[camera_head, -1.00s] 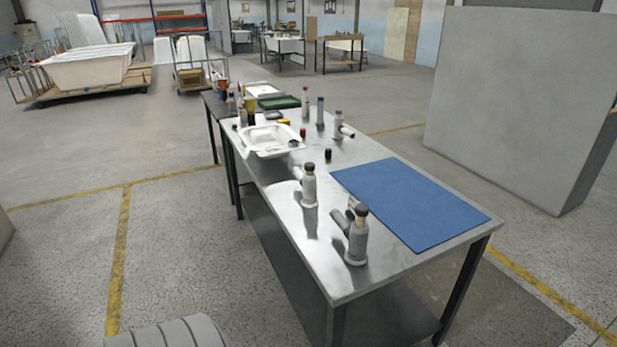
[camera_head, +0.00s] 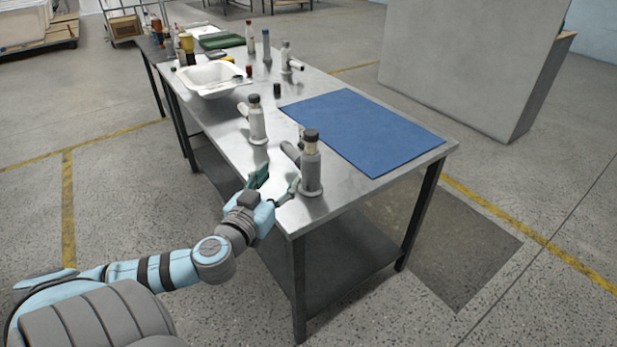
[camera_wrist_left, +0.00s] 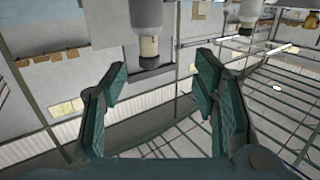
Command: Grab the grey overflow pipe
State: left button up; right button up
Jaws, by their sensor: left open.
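A grey overflow pipe (camera_head: 311,168) with a side branch and dark cap stands upright near the table's front edge. A similar grey pipe fitting (camera_head: 257,118) stands behind it to the left, and another (camera_head: 286,60) stands farther back. My left gripper (camera_head: 278,180) is open and empty, just left of the nearest pipe. In the left wrist view a grey pipe with a pale band and dark cap (camera_wrist_left: 147,28) appears upside down beyond the open fingers (camera_wrist_left: 160,84), not between them. I cannot tell which fitting it is. My right gripper is out of view.
The metal table (camera_head: 228,148) also carries a blue mat (camera_head: 365,130) at right, a white basin (camera_head: 208,79) and several small bottles farther back. A large grey block (camera_head: 465,65) stands behind the table.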

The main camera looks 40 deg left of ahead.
pick_arm(q)
jog(key=b, duration=0.2)
send_near(309, 146)
jog(key=w+a, duration=0.2)
jog(key=x, duration=0.3)
jog(key=d+x, duration=0.1)
jog(key=x, duration=0.5)
jog(key=shift+w+d+b, duration=0.15)
jog(key=shift+w+b, duration=0.15)
jog(key=shift+w, duration=0.05)
jog(key=shift+s, duration=0.15)
jog(key=c, duration=0.7)
grip_shut()
